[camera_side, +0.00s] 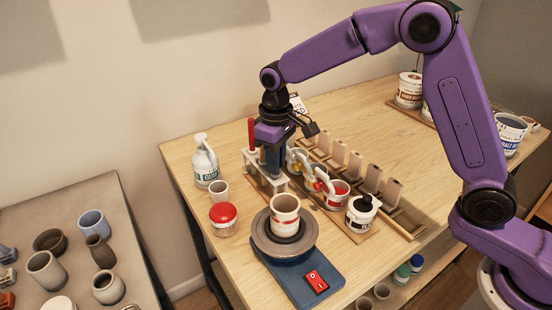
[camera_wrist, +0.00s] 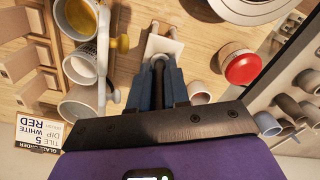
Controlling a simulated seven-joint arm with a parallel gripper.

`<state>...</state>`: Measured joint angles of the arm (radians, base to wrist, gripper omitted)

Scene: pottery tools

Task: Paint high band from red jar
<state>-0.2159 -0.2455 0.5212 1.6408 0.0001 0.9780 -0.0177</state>
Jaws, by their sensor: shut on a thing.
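My gripper (camera_side: 272,172) points down at the white tool rack (camera_side: 250,160), left of the row of jars. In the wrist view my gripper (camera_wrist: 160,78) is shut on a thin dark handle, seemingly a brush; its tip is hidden. The white rack piece (camera_wrist: 165,46) shows just beyond the fingers. The red jar (camera_side: 338,196), a white pot with red paint inside, stands in the jar row. A cream cup (camera_side: 285,208) with reddish band marks stands upright on the grey wheel (camera_side: 262,245), apart from my gripper.
A red-handled tool (camera_side: 251,132) stands in the rack. A red-topped tub (camera_side: 223,214), a small cup (camera_side: 219,190) and a white spray bottle (camera_side: 204,162) stand to the left. A black-topped jar (camera_side: 361,213) ends the jar row. Tile racks (camera_side: 355,165) lie behind.

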